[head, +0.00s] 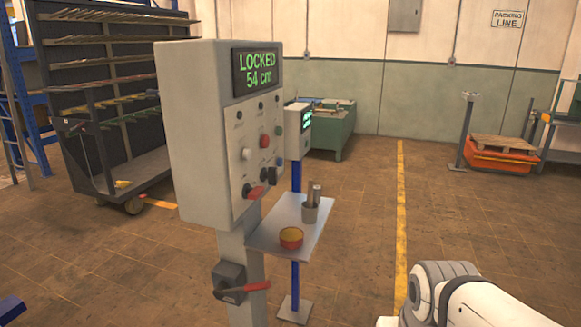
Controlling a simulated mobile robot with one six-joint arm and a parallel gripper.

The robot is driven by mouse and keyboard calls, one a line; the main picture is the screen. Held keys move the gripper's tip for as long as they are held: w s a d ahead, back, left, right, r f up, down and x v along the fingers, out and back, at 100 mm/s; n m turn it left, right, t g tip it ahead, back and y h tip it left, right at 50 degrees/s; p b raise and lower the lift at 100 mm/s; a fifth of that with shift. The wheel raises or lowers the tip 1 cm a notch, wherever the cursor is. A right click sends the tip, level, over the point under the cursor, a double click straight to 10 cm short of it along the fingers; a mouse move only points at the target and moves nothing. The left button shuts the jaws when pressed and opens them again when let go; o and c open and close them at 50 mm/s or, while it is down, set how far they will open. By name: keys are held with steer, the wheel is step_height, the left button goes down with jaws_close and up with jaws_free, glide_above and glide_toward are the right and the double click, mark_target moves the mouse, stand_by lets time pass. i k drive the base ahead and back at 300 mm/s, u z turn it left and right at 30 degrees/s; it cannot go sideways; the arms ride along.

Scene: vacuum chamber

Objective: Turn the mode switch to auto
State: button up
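A grey control box (205,140) stands on a post at centre left, its panel turned to the right. Its display (257,72) reads "LOCKED 54 cm" in green. The panel carries several small controls: a white knob (246,154), a red button (264,141), a black knob (269,175) and a red-handled switch (254,192). The labels are too small to read, so I cannot tell which one is the mode switch or where it points. My white arm shows at the lower right, apart from the box. My gripper is not in view.
A small shelf (275,236) juts out under the panel, holding an orange bowl (291,237) and a grey cup (311,212) with rods. A red-handled lever (242,289) sits on the post below. A second display box (299,135) stands behind. Floor to the right is clear.

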mark_target(271, 174)
steer(key=u, duration=0.15)
steer(key=i, duration=0.75)
steer(key=u, duration=0.6)
steer(key=i, duration=0.5)
steer(key=z, duration=0.05)
